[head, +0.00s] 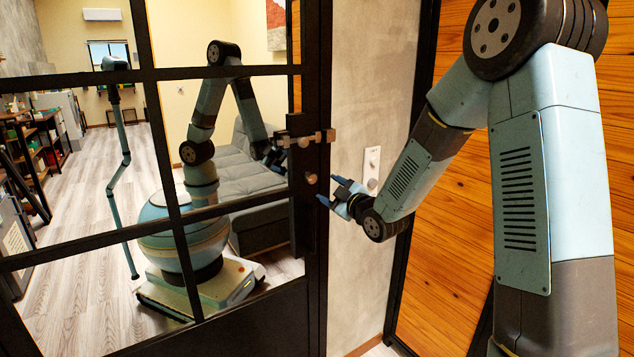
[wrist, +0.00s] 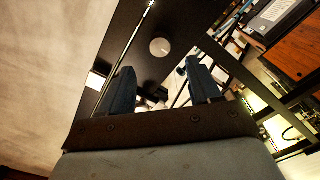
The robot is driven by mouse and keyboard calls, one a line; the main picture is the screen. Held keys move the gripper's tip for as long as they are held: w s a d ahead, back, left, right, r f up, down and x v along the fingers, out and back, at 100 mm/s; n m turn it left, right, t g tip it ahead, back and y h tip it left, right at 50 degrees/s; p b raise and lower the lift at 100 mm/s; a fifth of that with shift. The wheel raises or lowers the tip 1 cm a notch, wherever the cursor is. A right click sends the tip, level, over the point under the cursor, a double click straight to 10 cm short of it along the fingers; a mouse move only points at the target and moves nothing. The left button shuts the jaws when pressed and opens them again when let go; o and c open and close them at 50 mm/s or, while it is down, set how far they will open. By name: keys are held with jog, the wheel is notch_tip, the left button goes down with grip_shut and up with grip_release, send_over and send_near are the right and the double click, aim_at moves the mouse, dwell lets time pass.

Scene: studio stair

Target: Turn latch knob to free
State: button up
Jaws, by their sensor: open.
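The knob's turn angle cannot be read.
A wall plate with a round button (head: 372,168) is on the grey wall right of the door. Wood panels (head: 460,240) stand behind my arm. The glass panes mirror my body, a grey sofa (head: 245,170) and shelves.

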aim_at(313, 179)
jog(key=x, duration=0.8)
jog(key=shift+w+a, duration=0.1)
jog(key=shift+a, duration=0.1)
jog(key=shift+d, duration=0.1)
jog(key=c, duration=1)
